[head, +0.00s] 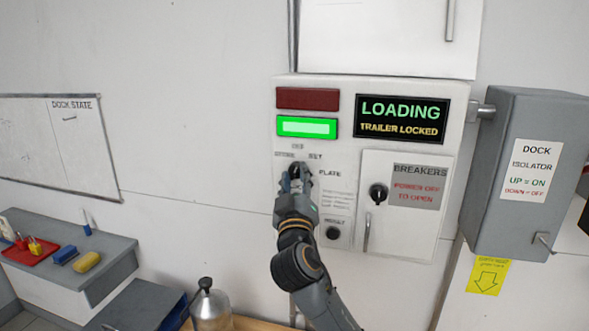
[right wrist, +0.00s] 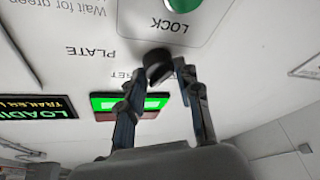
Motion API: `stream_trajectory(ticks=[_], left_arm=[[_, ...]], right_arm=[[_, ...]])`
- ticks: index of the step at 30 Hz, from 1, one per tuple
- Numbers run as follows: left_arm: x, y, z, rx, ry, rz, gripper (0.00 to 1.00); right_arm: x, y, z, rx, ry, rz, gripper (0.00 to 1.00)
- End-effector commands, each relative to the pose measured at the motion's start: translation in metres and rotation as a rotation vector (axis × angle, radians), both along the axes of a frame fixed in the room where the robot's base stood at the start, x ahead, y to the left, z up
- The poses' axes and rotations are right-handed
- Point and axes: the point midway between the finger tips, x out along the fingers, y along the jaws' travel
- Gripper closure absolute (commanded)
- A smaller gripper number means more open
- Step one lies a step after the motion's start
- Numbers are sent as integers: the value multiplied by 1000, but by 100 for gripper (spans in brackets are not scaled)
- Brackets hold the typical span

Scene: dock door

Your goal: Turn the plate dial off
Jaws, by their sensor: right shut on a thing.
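My left gripper is not in view.
The green lamp (head: 307,127) is lit, the red lamp (head: 308,98) dark. The display (head: 402,120) reads LOADING, TRAILER LOCKED. A breaker door with a black knob (head: 378,194) is close on the right. The grey isolator box (head: 520,110) juts out farther right.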

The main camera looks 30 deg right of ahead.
Motion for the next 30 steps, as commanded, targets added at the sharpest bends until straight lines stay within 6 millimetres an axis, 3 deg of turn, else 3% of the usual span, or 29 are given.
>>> stream_trajectory(ticks=[1,7,18,30], left_arm=[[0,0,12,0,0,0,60],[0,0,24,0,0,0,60],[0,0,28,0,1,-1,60],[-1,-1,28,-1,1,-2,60]], right_arm=[[0,-1,6,-26,33,1,98],[-1,-1,4,-128,151,0,98],[-1,-2,3,-241,283,-2,98],[-1,-2,3,-263,311,-2,98]])
